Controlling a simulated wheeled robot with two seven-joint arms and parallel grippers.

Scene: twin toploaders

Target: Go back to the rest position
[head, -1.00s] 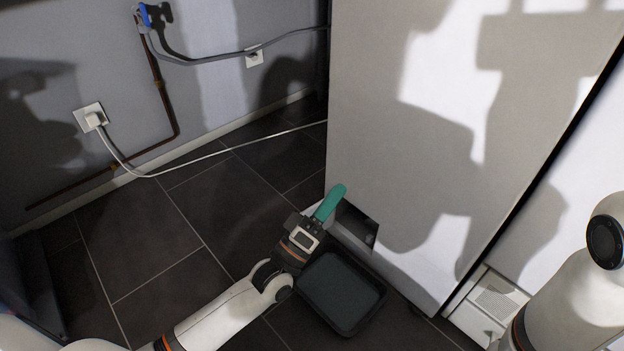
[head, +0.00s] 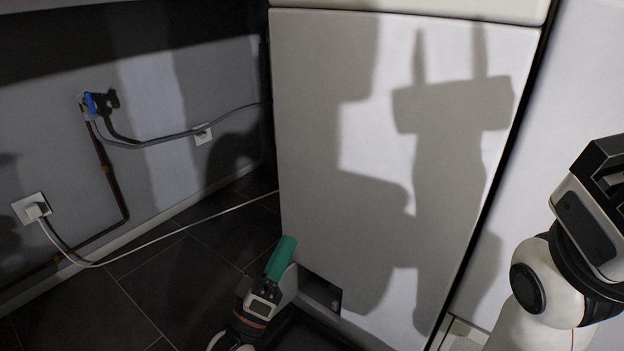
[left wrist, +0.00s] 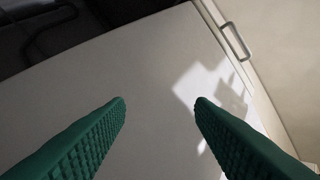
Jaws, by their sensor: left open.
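My left gripper (head: 281,258) shows low in the head view, its green fingers pointing up beside the lower left edge of the white toploader (head: 330,130). In the left wrist view the two green ridged fingers (left wrist: 160,103) stand wide apart with nothing between them. The white panel (left wrist: 150,60) fills the space beyond them. My right arm (head: 545,285) is raised at the right edge of the head view; its fingers are outside the picture.
A dark opening (head: 318,292) is at the toploader's lower corner. Part of a dark tray (head: 300,335) lies on the floor below. A second white machine (head: 590,80) stands at the right. Hose and cables run along the left wall, with a plugged socket (head: 32,208). Dark tiles (head: 180,290) are clear.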

